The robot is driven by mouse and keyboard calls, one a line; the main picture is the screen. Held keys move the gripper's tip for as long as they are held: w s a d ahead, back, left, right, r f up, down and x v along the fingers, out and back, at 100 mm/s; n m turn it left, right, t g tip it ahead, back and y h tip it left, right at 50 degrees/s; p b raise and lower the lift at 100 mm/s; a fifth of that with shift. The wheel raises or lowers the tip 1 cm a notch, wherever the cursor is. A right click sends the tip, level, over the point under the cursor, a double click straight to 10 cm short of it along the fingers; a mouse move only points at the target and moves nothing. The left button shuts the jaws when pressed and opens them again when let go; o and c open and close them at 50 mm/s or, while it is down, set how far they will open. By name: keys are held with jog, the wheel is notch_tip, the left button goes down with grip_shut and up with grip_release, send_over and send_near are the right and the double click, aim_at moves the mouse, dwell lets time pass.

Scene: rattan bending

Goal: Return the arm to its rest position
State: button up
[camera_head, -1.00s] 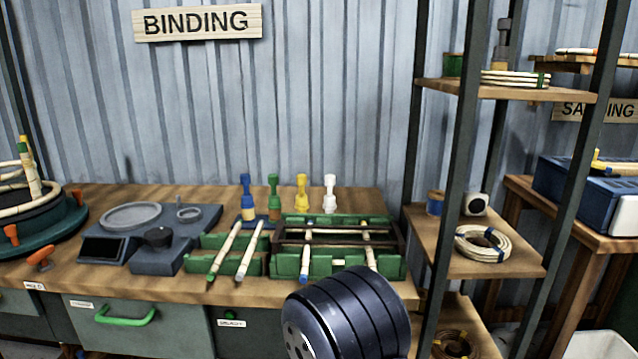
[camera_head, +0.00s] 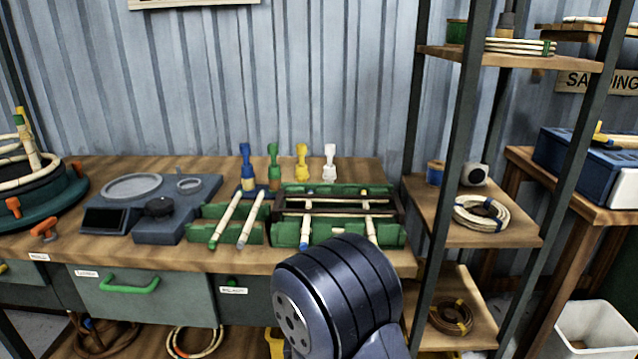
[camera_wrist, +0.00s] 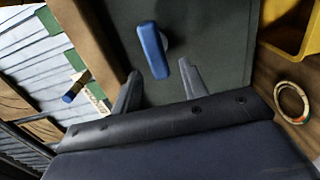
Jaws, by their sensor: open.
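My arm's dark blue link fills the lower middle of the head view, in front of the bench (camera_head: 110,255); my gripper is not visible there. In the wrist view my gripper (camera_wrist: 158,68) is open, with its two grey fingers apart and nothing held. A blue handle (camera_wrist: 152,50) on a dark green drawer front (camera_wrist: 205,35) shows between the fingertips. I cannot tell how far the handle is from the fingers.
A green rack (camera_head: 290,240) with rattan sticks stands on the bench behind my arm. A shelf unit (camera_head: 505,225) stands close at right. A yellow bin (camera_wrist: 292,25) and a rattan ring (camera_wrist: 292,103) show in the wrist view.

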jog(key=w, duration=0.3)
jog(key=shift+w+d, duration=0.15)
jog(key=shift+w, duration=0.2)
jog(key=shift+w+m+b, duration=0.25)
jog(key=shift+m+b, duration=0.05)
jog(key=shift+b, duration=0.1)
jog(key=shift+s+r+m+b, duration=0.15)
jog(key=shift+m+b, duration=0.15)
jog(key=shift+m, duration=0.45)
jog(key=shift+w+r+m+b, duration=0.1)
jog(key=shift+m+b, duration=0.15)
jog(key=shift+m, duration=0.55)
jog(key=shift+s+r+m+b, duration=0.15)
jog(key=shift+m+b, duration=0.15)
jog(key=shift+m, duration=0.45)
jog(key=shift+w, duration=0.1)
